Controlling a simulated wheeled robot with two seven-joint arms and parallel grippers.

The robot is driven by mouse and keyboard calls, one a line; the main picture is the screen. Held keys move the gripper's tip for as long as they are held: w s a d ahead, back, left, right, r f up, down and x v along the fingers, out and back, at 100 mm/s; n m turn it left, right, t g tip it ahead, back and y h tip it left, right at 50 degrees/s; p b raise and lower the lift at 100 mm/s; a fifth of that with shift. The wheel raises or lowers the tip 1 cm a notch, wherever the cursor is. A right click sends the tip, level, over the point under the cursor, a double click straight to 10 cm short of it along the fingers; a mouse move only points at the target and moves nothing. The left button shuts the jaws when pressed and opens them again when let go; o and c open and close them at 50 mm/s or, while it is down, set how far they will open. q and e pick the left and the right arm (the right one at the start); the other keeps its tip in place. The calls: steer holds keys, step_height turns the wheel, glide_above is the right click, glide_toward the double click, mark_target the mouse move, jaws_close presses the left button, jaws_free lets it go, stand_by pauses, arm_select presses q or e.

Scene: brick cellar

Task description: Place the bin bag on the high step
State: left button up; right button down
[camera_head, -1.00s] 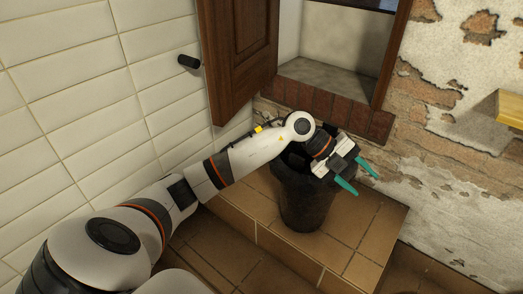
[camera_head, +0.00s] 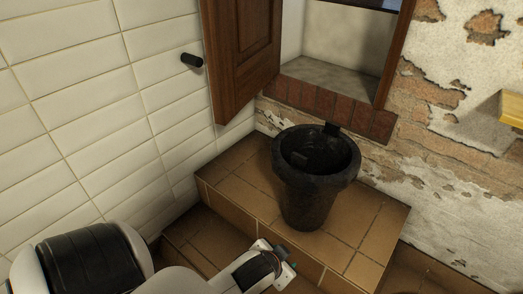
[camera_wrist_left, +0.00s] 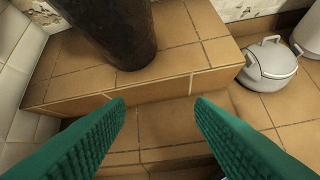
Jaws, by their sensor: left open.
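A black, bucket-shaped bin (camera_head: 309,205) stands upright on the tiled step (camera_head: 232,194), close to the brick wall. Its open top shows a dark inside, and I cannot tell a separate bin bag from it. The bin's lower part also shows in the left wrist view (camera_wrist_left: 122,38), on the step (camera_wrist_left: 180,62). My left gripper (camera_head: 286,265) is in front of the step, apart from the bin. Its green fingers (camera_wrist_left: 160,103) are spread wide and empty in the left wrist view. My right gripper is not in view.
A grey lidded pot (camera_wrist_left: 269,64) stands on the floor to the right. An open brown wooden door (camera_head: 240,60) and a brick-edged recess (camera_head: 325,82) are behind the step. White wall tiles (camera_head: 90,90) bound the left. The step's right part is clear.

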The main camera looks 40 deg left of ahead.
arm_select(q)
steer(key=s+d+f+g, duration=0.1)
steer(key=s+g, duration=0.1)
steer(key=s, duration=0.3)
steer(key=s+d+f+g+h, duration=0.1)
steer(key=s+f+g, duration=0.1)
steer(key=s, duration=0.3)
steer(key=shift+f+g, duration=0.15)
steer(key=shift+g, duration=0.15)
steer(key=shift+d+f, duration=0.1)
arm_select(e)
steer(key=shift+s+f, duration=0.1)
